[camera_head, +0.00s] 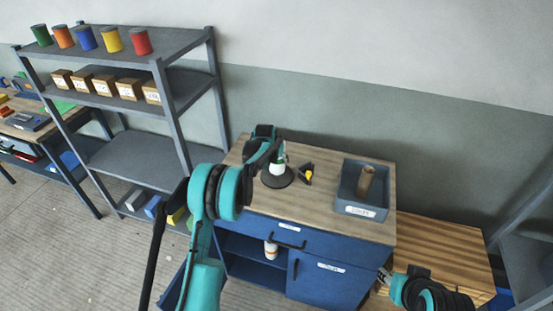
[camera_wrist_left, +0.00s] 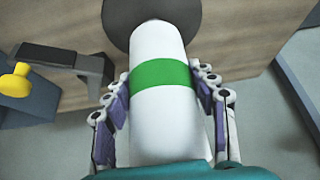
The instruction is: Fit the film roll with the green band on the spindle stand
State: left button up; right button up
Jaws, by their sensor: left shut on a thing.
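The film roll (camera_head: 279,168) is white with a green band and stands roughly upright over the spindle stand's round dark base (camera_head: 277,181). In the left wrist view the roll (camera_wrist_left: 158,120) lies between the fingers of my left gripper (camera_wrist_left: 160,95), which is shut on it around the green band. The roll's far end overlaps the dark disc (camera_wrist_left: 122,12). The spindle itself is hidden, and I cannot tell whether the roll touches the base. My right gripper (camera_head: 383,279) is low at the right, apart from the bench, too small to read its opening.
The blue cabinet's wooden top (camera_head: 325,215) bears a black and yellow tool (camera_head: 306,174) right of the stand and a grey bin (camera_head: 362,206) holding a brown tube (camera_head: 366,180). A shelf rack (camera_head: 188,90) with coloured cans stands left. A lower wooden table (camera_head: 445,255) is right.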

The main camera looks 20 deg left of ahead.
pick_arm(q)
jog(key=shift+f+b, duration=0.95)
jog(key=shift+f, duration=0.3)
jog(key=o, duration=1.6)
jog(key=v, duration=1.2)
